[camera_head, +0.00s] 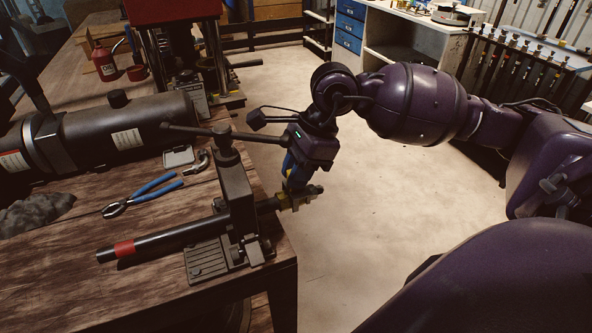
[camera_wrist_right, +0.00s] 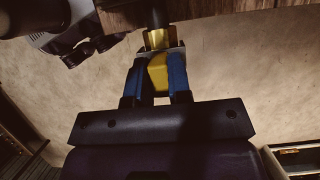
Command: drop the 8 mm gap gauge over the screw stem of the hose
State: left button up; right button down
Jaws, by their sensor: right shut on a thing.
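The black hose (camera_head: 165,240) with a red band lies clamped in a dark vise (camera_head: 237,195) at the table's front right corner. Its brass-coloured screw end (camera_head: 307,194) sticks out past the table edge; it also shows in the right wrist view (camera_wrist_right: 156,38). My right gripper (camera_head: 294,180), with blue fingers, points down at this end. In the right wrist view the gripper (camera_wrist_right: 159,70) is shut on the yellow gap gauge (camera_wrist_right: 158,76). A grey edge beyond the yellow part meets the brass in the picture; whether it straddles the stem, I cannot tell. My left gripper is out of view.
Blue-handled pliers (camera_head: 145,194), a dark cylinder tank (camera_head: 110,133) and a red press (camera_head: 165,10) stand or lie on the wooden table. The vise's long bar handle (camera_head: 195,131) reaches out near my right gripper. Open floor lies right of the table.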

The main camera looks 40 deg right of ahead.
jog(key=shift+f, duration=0.2)
dwell(0.3)
jog(key=c, duration=1)
grip_release()
jog(key=shift+v, duration=5.45)
